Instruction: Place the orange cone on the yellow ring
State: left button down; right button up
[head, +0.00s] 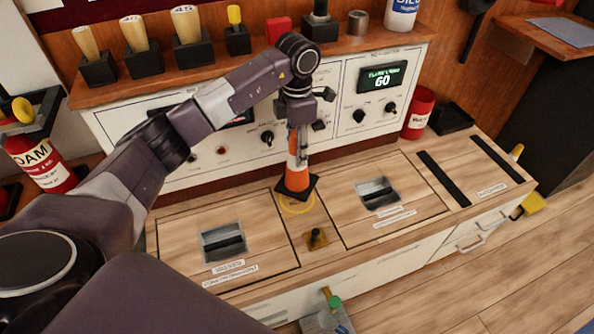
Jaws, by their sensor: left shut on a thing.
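The orange cone (297,176) has a white band and a dark square base. It stands upright at the middle of the wooden console top. The yellow ring (298,209) is a thin circle marked on the wood, and its near arc shows just in front of the cone's base. The base covers the ring's far part; I cannot tell whether it rests on the surface or hangs just above it. My left gripper (299,146) points down and is shut on the cone's upper part. My right gripper is not in view.
A small dark knob on a brass plate (316,239) stands up in front of the ring. Recessed handles sit in panels to the left (223,243) and right (378,193). Behind is a control panel with a green display (383,77). A red can (418,113) stands at the back right.

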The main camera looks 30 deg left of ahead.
pick_arm(q)
notch_tip(320, 180, down, 4)
jog(key=shift+r, duration=0.25)
jog(key=shift+f+b, duration=0.5)
jog(key=shift+f, duration=1.1)
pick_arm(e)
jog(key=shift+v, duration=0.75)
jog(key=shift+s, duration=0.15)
pick_arm(q)
jog(key=shift+f, duration=0.15)
jog(key=c, duration=1.3)
grip_release()
